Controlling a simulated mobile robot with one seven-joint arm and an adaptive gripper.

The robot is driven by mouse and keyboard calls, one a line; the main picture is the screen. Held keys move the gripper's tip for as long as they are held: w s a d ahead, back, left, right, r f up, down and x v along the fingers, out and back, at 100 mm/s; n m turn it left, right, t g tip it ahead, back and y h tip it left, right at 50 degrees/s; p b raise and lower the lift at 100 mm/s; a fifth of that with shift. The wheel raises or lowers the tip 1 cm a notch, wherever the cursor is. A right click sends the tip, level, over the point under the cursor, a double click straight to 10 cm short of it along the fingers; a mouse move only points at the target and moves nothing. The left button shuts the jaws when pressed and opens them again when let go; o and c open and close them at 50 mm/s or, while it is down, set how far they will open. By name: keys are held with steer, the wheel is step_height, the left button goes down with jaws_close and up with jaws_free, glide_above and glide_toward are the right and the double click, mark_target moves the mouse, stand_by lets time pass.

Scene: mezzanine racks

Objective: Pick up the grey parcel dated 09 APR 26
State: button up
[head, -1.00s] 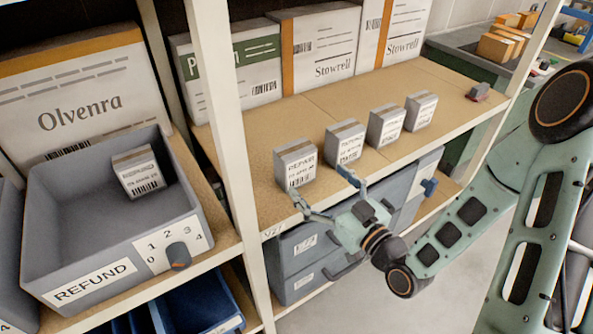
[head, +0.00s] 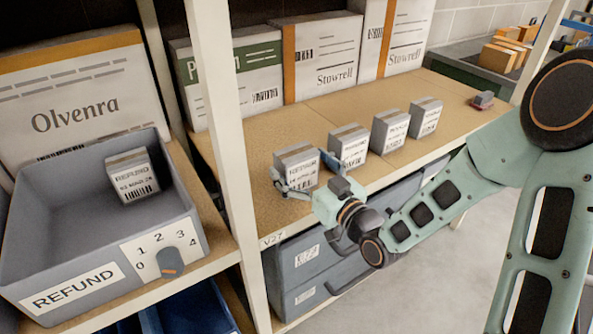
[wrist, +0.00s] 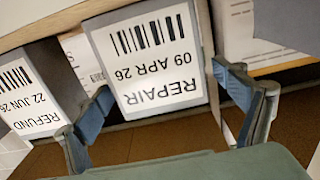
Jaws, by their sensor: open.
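The grey parcel dated 09 APR 26 (head: 297,160) stands at the left end of a row of grey parcels on the wooden shelf. In the wrist view its white label (wrist: 158,62) reads REPAIR, 09 APR 26, upside down. My gripper (head: 308,178) is open at the parcel's front, one finger towards each side. In the wrist view the gripper (wrist: 161,83) has its fingers apart, with the parcel between them; whether they touch it I cannot tell. The neighbouring parcel (wrist: 30,95) is labelled REFUND, 22 JUN 26, close outside one finger.
More grey parcels (head: 389,130) stand to the right along the shelf (head: 450,112). Large white boxes (head: 323,58) stand behind. A rack post (head: 228,130) rises to the left. Beyond it is a grey REFUND bin (head: 60,262) with one parcel (head: 133,174) inside.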

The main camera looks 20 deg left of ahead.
steer(key=shift+w+a, duration=0.5)
steer(key=shift+a, duration=0.05)
steer(key=shift+c, duration=0.6)
steer(key=c, duration=1.4)
steer(key=shift+r, duration=0.1)
